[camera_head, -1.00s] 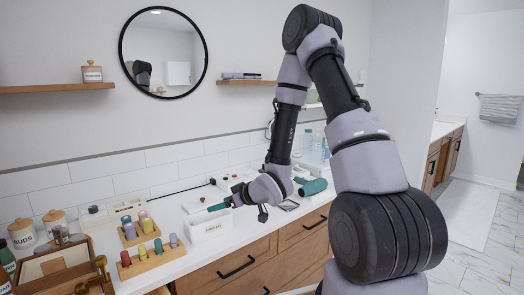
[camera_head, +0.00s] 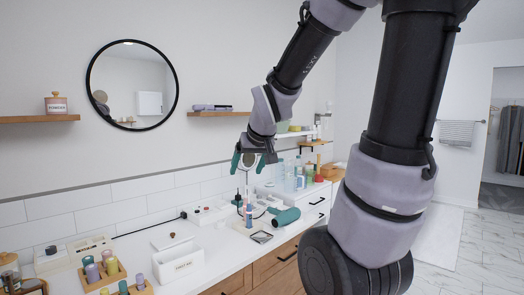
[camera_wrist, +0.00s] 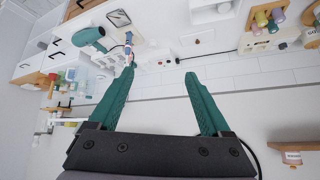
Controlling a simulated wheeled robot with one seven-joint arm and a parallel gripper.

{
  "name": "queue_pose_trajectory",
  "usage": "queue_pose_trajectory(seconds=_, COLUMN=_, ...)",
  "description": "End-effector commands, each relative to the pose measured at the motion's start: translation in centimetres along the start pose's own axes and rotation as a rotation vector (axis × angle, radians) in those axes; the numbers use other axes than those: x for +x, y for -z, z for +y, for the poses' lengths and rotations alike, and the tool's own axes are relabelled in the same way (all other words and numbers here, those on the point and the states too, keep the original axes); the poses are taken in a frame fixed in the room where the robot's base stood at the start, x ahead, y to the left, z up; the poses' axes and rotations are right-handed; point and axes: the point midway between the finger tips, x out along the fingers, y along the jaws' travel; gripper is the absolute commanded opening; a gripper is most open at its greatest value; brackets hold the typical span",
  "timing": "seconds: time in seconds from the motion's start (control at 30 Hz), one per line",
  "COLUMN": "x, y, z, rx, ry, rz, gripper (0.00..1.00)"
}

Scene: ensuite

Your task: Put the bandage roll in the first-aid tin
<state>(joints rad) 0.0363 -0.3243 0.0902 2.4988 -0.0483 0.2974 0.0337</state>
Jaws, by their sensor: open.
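A white open-topped box with dark lettering, likely the first-aid tin (camera_head: 178,264), stands on the counter at the lower middle of the head view. I cannot make out the bandage roll in any view.
A teal hair dryer (camera_head: 286,217) lies on the counter right of the box. A slim striped item (camera_head: 249,214) is below my gripper. Bottles (camera_head: 290,182) crowd the right end. A wall shelf (camera_head: 218,113) is nearby.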

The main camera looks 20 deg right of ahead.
Motion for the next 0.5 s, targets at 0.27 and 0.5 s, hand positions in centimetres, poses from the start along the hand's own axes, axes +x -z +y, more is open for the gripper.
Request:
queue_pose_trajectory(seconds=0.27, x=-9.6, y=-3.2, z=-0.3, rx=0.229, ry=0.057, rz=-0.065, gripper=0.82)
queue_pose_trajectory(seconds=0.5, x=-13.7, y=-5.7, z=-1.1, rx=0.331, ry=0.118, rz=-0.115, gripper=0.82)
